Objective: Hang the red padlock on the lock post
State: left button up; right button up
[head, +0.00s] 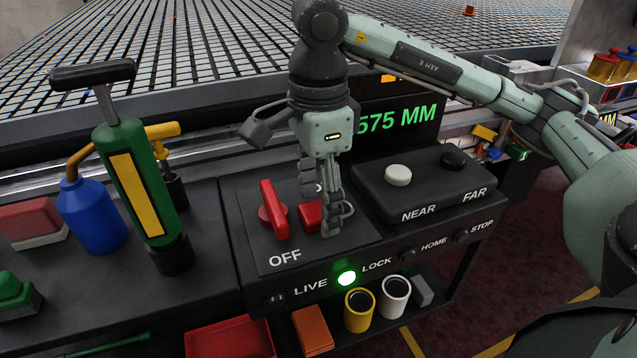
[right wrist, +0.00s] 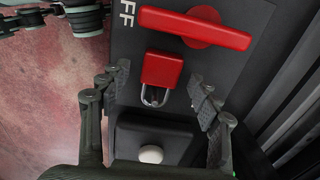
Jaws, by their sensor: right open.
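The red padlock (head: 309,217) is on the dark control panel, just right of the red switch handle. In the right wrist view the padlock's red body (right wrist: 162,68) and silver shackle (right wrist: 155,96) show, with the shackle toward the white button. My right gripper (head: 333,222) is over the panel, its fingers pointing down and partly hiding the padlock in the head view. In the right wrist view its open fingers (right wrist: 150,93) stand apart on either side of the padlock's shackle end. I cannot make out the lock post. My left gripper is not in view.
The red switch handle (head: 272,210) stands close to the padlock. A raised box (head: 425,184) with a white button (head: 398,175) and a black button (head: 453,158) is to the right. A green pump (head: 137,185) and blue can (head: 91,216) stand left. Cups sit below the panel.

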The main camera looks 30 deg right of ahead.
notch_tip(320, 180, up, 12)
dwell(0.5)
jog(key=shift+f, duration=0.1)
dwell(0.5)
